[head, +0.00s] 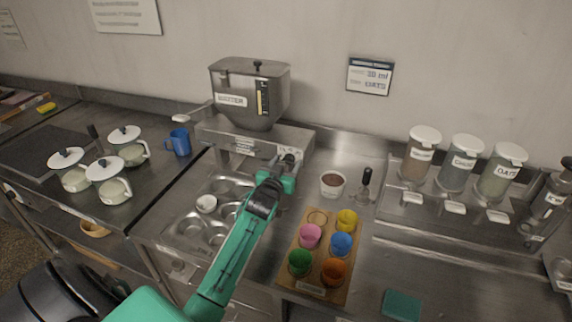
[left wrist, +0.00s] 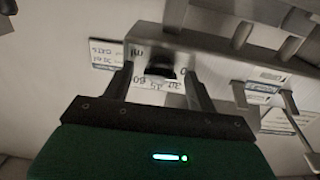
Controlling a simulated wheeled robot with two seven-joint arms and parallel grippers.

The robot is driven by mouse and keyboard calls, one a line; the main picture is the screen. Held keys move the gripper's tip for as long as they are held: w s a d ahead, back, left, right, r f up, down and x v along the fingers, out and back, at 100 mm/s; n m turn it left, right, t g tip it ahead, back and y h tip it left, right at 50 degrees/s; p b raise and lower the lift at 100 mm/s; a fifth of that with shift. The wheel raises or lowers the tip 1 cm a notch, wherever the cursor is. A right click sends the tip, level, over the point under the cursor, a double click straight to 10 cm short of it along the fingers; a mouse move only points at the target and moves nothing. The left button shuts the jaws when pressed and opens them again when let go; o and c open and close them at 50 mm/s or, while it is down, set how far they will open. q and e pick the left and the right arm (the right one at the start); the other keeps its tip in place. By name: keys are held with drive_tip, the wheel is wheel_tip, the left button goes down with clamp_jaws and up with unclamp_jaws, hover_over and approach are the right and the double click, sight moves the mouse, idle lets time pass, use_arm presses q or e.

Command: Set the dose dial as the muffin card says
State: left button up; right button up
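The muffin card (head: 369,76) hangs on the back wall and seems to read 30 ml and OATS; it also shows in the left wrist view (left wrist: 103,54). The steel batter dispenser (head: 249,88) stands left of the card. My left gripper (head: 289,158) is at the right part of the dispenser's base front. In the left wrist view, a dark dial knob (left wrist: 160,67) lies between my two spread fingers (left wrist: 160,82), with a scale of printed numbers around it. I cannot tell which mark it points to. In the head view my gripper hides the dial. My right gripper is out of view.
A muffin tin (head: 187,226) lies below the dispenser. A board (head: 317,255) of coloured cups, a bowl (head: 332,184) and labelled jars (head: 462,161) stand to the right. Lidded pots (head: 109,179) and a blue jug (head: 180,142) stand to the left.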

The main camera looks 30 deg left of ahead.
use_arm(q)
drive_tip(key=c, duration=0.9)
drive_tip(key=shift+m, duration=0.3)
drive_tip(key=m, duration=0.3)
drive_tip(key=shift+m, duration=0.3)
drive_tip(key=m, duration=0.3)
drive_tip(key=shift+m+p, duration=0.35)
drive_tip(key=shift+m, duration=0.35)
drive_tip(key=o, duration=1)
